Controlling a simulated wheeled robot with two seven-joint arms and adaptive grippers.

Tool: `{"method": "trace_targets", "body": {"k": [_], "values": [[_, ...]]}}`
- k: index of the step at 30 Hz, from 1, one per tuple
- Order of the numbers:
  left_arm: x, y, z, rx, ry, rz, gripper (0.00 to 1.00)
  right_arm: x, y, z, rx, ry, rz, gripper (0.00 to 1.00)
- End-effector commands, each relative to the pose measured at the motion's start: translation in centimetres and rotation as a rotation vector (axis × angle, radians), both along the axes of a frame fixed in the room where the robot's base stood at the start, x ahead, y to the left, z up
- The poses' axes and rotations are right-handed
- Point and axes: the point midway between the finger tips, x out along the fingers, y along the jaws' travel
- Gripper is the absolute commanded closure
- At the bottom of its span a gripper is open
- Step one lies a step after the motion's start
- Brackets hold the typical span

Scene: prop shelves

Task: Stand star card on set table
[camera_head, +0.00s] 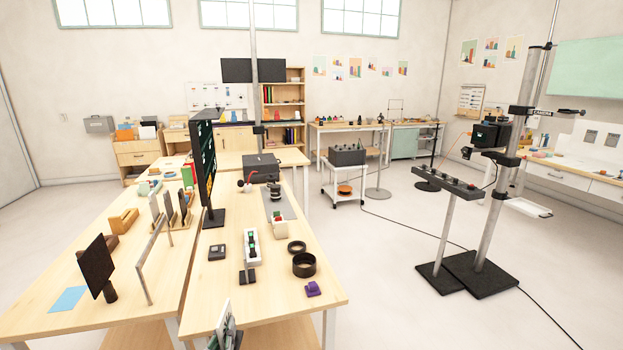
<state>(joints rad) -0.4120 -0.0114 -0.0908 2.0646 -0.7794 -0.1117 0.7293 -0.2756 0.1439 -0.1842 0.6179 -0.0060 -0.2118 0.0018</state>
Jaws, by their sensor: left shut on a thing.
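My left gripper (237,339) shows only in part at the bottom edge of the head view. It is shut on a small upright pale card with dark marks (224,324), taken as the star card. The card is seen at a steep angle, so no star can be made out, and its lower part is cut off. Card and gripper are over the near edge of the front table (212,287), taken as the set table; I cannot tell whether the card touches it. My right gripper is not in view.
A tall dark screen (205,165) stands farther back. A dark panel (97,267) stands on the left table.

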Motion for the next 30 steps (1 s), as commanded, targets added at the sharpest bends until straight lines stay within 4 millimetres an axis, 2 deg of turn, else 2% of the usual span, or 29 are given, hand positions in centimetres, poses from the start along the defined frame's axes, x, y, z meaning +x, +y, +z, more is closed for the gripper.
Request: {"method": "trace_targets", "body": {"k": [11,17,24,30], "values": [[-0.2,0.0,-0.3,-0.001,0.003,-0.002,1.0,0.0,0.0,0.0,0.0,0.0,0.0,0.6],[-1.0,-0.2,-1.8,-0.003,0.011,-0.011,1.0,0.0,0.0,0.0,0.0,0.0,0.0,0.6],[-3.0,-0.3,-4.3,-0.004,0.011,-0.014,1.0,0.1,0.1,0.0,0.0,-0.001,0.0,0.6],[-4.3,-0.1,-5.5,-0.003,0.003,-0.004,1.0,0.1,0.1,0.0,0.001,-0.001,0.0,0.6]]}}
